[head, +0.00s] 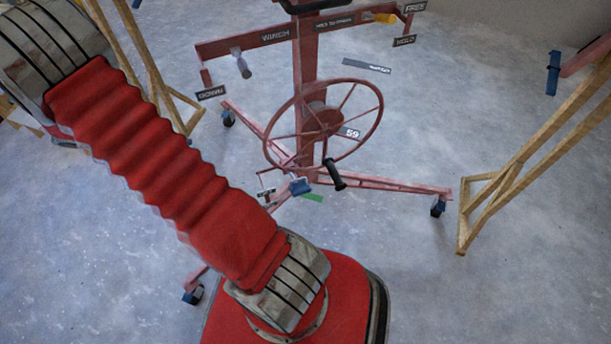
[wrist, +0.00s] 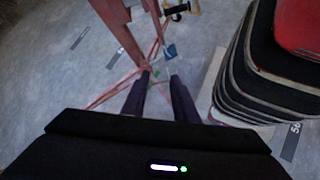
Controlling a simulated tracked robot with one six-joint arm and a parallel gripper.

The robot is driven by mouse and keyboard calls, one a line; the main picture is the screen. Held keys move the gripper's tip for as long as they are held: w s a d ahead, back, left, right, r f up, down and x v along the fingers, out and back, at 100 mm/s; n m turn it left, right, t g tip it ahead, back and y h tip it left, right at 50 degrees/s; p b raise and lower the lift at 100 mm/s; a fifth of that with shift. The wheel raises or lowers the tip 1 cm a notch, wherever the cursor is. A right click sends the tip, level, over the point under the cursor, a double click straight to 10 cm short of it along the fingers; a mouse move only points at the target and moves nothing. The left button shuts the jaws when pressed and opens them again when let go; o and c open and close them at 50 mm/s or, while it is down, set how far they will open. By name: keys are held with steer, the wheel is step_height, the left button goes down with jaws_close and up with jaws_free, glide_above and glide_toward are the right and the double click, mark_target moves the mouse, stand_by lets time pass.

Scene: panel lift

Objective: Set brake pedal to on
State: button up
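A small blue pedal pad (head: 300,186) sits low on the red lift frame (head: 308,70), below the spoked wheel. A green strip (head: 311,197) lies beside it, and a small pale metal part (head: 266,195) is to its left. I cannot read a pedal marking. In the wrist view the blue pad (wrist: 169,51) is beyond my gripper (wrist: 159,78), slightly right of the gap. My two dark fingers are apart with nothing between them. They do not appear to touch the pad. My gripper is outside the head view.
The red handwheel (head: 323,123) with a black crank handle (head: 334,174) is above the pedal. A winch lever (head: 241,64) hangs from the upper bar. Wooden frames (head: 480,205) stand at both sides. Castered legs (head: 390,185) spread over the floor.

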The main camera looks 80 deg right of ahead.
steer(key=s+d+f+n+g, duration=0.1)
steer(key=s+d+f+g, duration=0.2)
steer(key=d+f, duration=0.45)
steer(key=n+g+h, duration=0.4)
steer(key=n, duration=0.1)
glide_toward(303, 178)
steer(key=w, duration=0.1)
steer(key=shift+w+a+f, duration=0.25)
steer(key=shift+a+f, duration=0.15)
steer(key=shift+f, duration=0.05)
steer(key=x, duration=1.4)
steer(key=shift+w+d+r, duration=0.1)
steer(key=shift+r, duration=0.3)
steer(key=shift+c, duration=0.2)
